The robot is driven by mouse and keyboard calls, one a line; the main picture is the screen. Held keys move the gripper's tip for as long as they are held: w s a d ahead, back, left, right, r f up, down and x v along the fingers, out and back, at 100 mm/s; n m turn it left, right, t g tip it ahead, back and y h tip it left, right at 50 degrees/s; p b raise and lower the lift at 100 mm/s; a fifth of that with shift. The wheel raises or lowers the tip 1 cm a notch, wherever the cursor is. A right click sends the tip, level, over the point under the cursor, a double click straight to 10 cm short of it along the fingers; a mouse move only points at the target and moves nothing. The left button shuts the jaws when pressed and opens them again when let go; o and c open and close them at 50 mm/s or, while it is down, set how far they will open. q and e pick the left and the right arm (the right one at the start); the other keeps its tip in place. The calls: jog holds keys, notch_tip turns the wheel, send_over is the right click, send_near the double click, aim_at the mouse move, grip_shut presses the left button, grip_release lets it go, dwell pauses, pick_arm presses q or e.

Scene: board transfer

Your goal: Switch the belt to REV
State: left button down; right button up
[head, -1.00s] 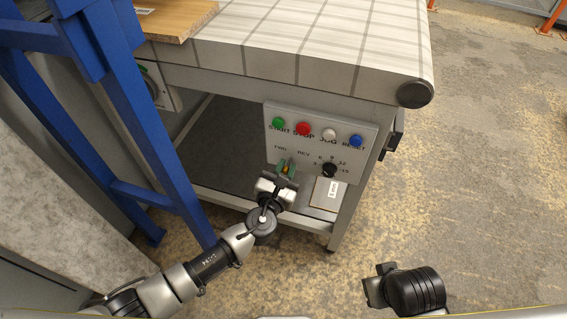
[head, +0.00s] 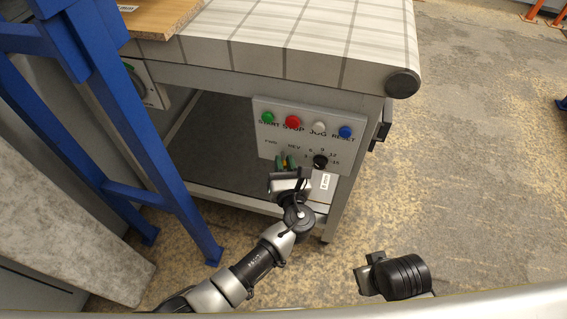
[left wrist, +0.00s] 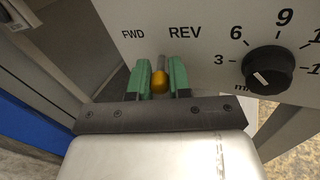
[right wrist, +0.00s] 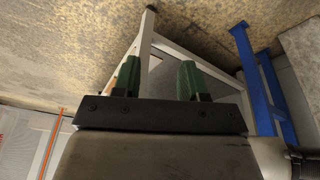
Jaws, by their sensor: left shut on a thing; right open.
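The control panel (head: 310,118) is on the front of the conveyor. It carries FWD and REV labels, which show clearly in the left wrist view. Below and between them is the selector lever (left wrist: 160,82), with an orange-yellow tip. My left gripper (head: 286,162) is shut on this lever; its green fingers (left wrist: 162,80) stand on both sides of the tip. The lever's base is partly hidden, and I cannot tell which label it points to. My right gripper (right wrist: 157,80) is open and empty, away from the panel; in the head view its arm shows at lower right.
A black speed knob (left wrist: 268,70) sits right of the lever, close to the left gripper. START, STOP, JOG and RESET buttons (head: 292,122) line the panel's top. A blue frame (head: 110,120) stands at left. The floor at right (head: 470,170) is clear.

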pick_arm(q)
jog(key=c, duration=1.1)
grip_release()
jog(key=shift+o, duration=0.2)
jog(key=shift+s, duration=0.25)
jog(key=s+d+p, duration=0.1)
jog(key=s, duration=0.9)
jog(key=shift+s+d+p, duration=0.15)
jog(key=shift+p, duration=0.2)
pick_arm(e)
notch_tip(320, 180, down, 6)
jog(key=shift+w, duration=0.2)
